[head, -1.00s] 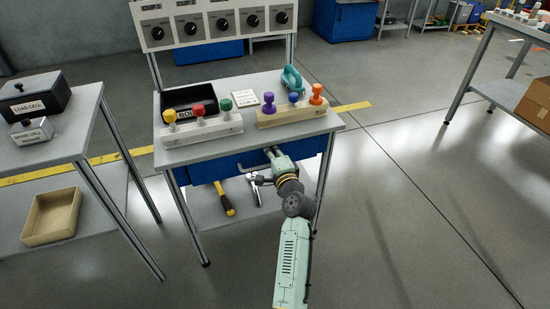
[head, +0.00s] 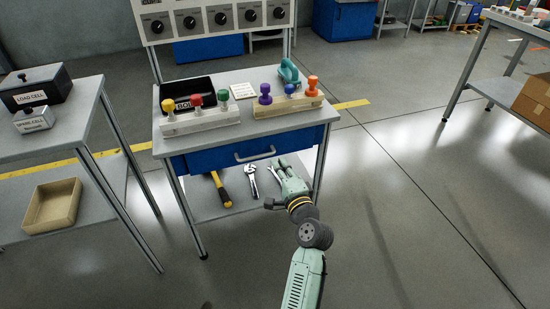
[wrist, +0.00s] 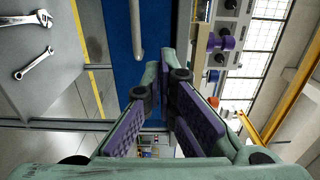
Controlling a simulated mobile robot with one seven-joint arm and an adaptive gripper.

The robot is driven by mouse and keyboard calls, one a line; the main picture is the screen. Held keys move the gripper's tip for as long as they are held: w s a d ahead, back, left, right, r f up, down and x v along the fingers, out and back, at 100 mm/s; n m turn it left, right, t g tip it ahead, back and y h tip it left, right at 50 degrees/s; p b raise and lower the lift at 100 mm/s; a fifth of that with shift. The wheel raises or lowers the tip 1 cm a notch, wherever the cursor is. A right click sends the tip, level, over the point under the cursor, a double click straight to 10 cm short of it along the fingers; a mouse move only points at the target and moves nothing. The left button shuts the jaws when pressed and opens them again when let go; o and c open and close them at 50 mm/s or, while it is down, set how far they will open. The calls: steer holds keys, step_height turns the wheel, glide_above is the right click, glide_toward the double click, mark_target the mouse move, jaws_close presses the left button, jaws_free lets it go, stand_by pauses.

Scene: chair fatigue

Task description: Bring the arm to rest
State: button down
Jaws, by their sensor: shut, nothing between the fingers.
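My gripper (head: 279,167) is shut and empty. It is in front of the workbench, below and to the right of the grey handle (head: 255,154) of the blue drawer (head: 215,160). In the wrist view, the purple-padded fingers of my gripper (wrist: 166,72) come together at their tips. The handle (wrist: 137,32) shows beyond and to the left of the tips, apart from them. The drawer looks shut under the bench top (head: 245,123). My arm reaches up from the bottom of the head view.
A yellow-handled tool (head: 220,190) and wrenches (head: 251,179) lie on the bench's lower shelf. Colored knobs on blocks (head: 289,107) stand on top. A side table (head: 75,120) with a load cell box (head: 35,88) is left. The floor on the right is open.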

steer(key=shift+s+d, duration=0.1)
steer(key=shift+s, duration=0.35)
